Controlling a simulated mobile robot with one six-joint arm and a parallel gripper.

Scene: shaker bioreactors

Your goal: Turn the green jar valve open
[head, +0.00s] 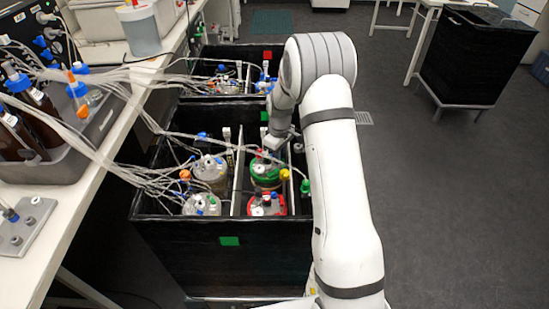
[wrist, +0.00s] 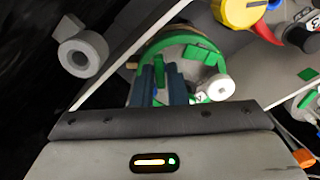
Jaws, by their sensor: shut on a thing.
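The green jar (head: 266,178) stands in the black bin in the head view, right of a white divider. In the wrist view its green rim (wrist: 185,40) curves behind my fingers. My gripper (head: 276,142) points down over the back of this jar in the head view. In the wrist view my gripper (wrist: 162,74) shows two dark blue fingers closed on a small green part, which looks like the jar valve (wrist: 161,92). The fingers hide much of the valve, so its turn angle cannot be told.
A red jar (head: 267,207) stands in front of the green jar, with pale jars (head: 209,168) to the left. White tubes (head: 145,150) run from the bench (head: 95,175) into the bin (head: 190,250). A grey round fitting (wrist: 83,54) and a yellow part (wrist: 238,10) are close by.

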